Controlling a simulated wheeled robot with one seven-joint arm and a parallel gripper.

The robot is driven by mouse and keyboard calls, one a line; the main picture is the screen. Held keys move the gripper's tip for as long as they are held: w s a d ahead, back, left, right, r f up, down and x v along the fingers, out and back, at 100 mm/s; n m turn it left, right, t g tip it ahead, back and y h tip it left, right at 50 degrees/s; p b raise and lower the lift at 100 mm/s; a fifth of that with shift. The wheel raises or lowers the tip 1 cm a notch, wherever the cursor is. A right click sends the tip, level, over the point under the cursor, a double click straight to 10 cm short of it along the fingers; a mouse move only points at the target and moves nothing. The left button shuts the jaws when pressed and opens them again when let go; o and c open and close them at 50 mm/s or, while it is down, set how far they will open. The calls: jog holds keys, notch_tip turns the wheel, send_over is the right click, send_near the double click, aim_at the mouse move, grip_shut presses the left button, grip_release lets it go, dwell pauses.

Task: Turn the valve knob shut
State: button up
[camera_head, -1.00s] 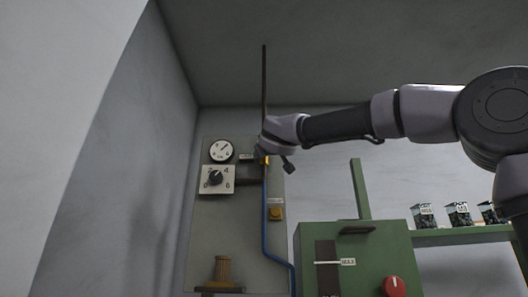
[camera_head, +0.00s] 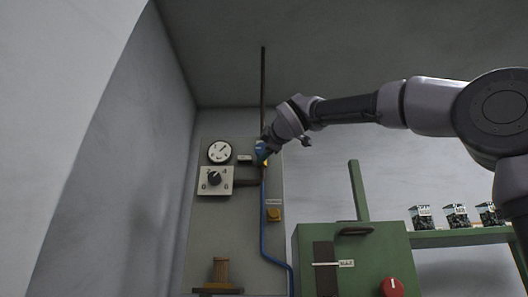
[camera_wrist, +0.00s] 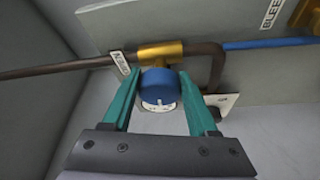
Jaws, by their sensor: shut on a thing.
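In the head view the blue knob (camera_head: 260,148) shows partly at the end of my arm, and the gripper's fingers are mostly hidden there.
A green machine (camera_head: 375,265) stands at the lower right.

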jog(key=shift+n, duration=0.5)
jog(key=o, duration=1.3)
jog(key=shift+o, duration=0.2)
jog(key=r+v, duration=0.1)
jog(key=v, duration=0.9)
jog(key=shift+s+f, duration=0.35)
jog(key=shift+s, duration=0.05)
jog(key=shift+d, duration=0.2)
